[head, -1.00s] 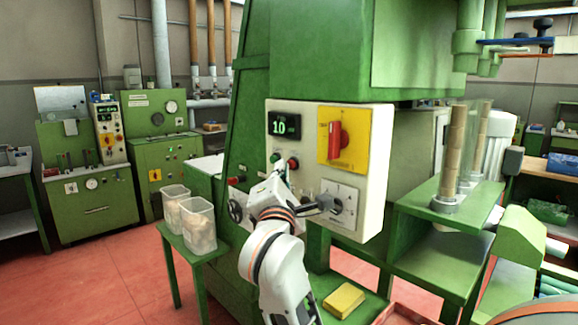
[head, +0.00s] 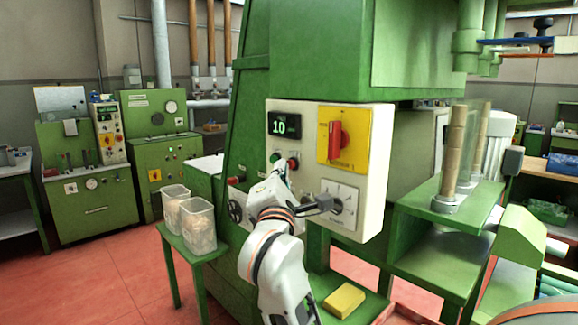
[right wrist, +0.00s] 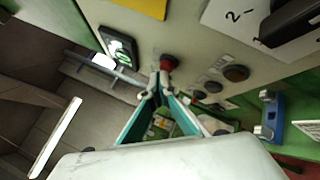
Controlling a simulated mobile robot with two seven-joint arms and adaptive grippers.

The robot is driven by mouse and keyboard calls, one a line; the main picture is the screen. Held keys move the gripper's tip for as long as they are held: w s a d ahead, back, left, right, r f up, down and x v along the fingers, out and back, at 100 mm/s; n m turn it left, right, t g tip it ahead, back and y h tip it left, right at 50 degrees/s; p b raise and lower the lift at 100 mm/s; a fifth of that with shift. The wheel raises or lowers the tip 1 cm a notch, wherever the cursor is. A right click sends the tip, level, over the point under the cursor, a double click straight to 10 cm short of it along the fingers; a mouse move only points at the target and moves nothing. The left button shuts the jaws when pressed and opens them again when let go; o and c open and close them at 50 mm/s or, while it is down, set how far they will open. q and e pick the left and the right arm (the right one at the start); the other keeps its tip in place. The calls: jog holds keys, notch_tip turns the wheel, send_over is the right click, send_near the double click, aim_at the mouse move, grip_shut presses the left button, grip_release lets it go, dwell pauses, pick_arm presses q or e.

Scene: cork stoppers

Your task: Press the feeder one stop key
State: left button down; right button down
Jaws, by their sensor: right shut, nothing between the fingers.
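A pale control panel (head: 374,190) is fixed to the green machine. A red button (head: 293,163) sits on its left part, below a dark display (head: 284,125) that reads 10. I take this red button as the stop key; its label is not legible. My right gripper (head: 282,172) is shut and empty at the panel's lower left, its tips close by the button. In the right wrist view the red button (right wrist: 168,63) is just beyond the closed fingertips (right wrist: 156,90). I cannot tell whether they touch. My left gripper is not in view.
A yellow plate with a red rotary switch (head: 335,140) and a white selector dial (head: 339,208) are to the right on the panel. Dark buttons (right wrist: 235,73) lie right of the red one in the wrist view. Clear bins (head: 198,226) stand on a green stand at left.

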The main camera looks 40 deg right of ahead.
jog(key=shift+a, duration=0.5)
jog(key=a, duration=0.5)
jog(key=shift+s+b, duration=0.25)
jog(key=shift+b, duration=0.1)
dwell(0.7)
